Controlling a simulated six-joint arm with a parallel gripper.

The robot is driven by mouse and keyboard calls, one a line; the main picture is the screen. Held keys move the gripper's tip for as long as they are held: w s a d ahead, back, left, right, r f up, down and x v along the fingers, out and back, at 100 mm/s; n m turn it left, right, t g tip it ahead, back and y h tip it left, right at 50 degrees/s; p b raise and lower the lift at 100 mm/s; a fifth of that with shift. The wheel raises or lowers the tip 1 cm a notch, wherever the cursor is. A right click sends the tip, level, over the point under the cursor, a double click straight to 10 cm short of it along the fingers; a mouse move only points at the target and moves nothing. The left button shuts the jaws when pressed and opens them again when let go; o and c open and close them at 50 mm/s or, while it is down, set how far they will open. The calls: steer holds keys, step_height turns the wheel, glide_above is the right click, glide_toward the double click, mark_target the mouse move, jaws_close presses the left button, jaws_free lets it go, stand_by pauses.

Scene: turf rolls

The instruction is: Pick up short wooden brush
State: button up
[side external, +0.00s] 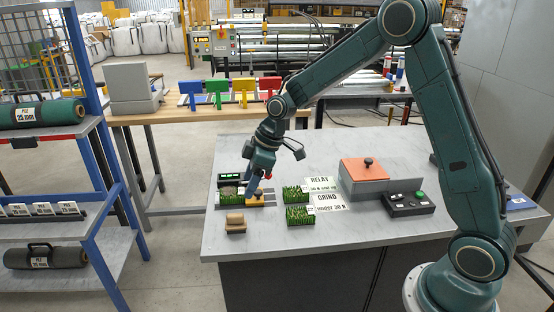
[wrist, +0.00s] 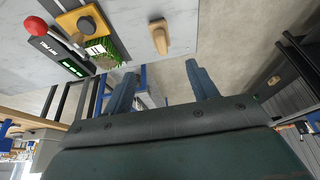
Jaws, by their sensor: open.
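The short wooden brush (side external: 235,221) looks like a small tan block with a raised wooden part. It lies on the grey table near its front left edge. In the wrist view the wooden brush (wrist: 159,38) is beyond the fingertips, near the table edge, with nothing on it. My gripper (side external: 252,188) is behind and to the right of the brush in the side view, close to a yellow block. In the wrist view the two fingers of my gripper (wrist: 160,82) are spread wide, with nothing between them.
The yellow block (wrist: 82,20) with a dark knob sits beside a turf piece (wrist: 107,50), a green display (wrist: 72,68) and a red knob (wrist: 36,25). Two turf pieces (side external: 296,193) (side external: 299,215) lie by labels. An orange-topped box (side external: 367,172) stands further right.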

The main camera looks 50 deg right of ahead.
mark_target(235, 214)
steer(key=shift+x, duration=4.35)
steer(key=shift+x, duration=2.55)
steer(key=shift+a, duration=0.15)
steer(key=c, duration=1.1)
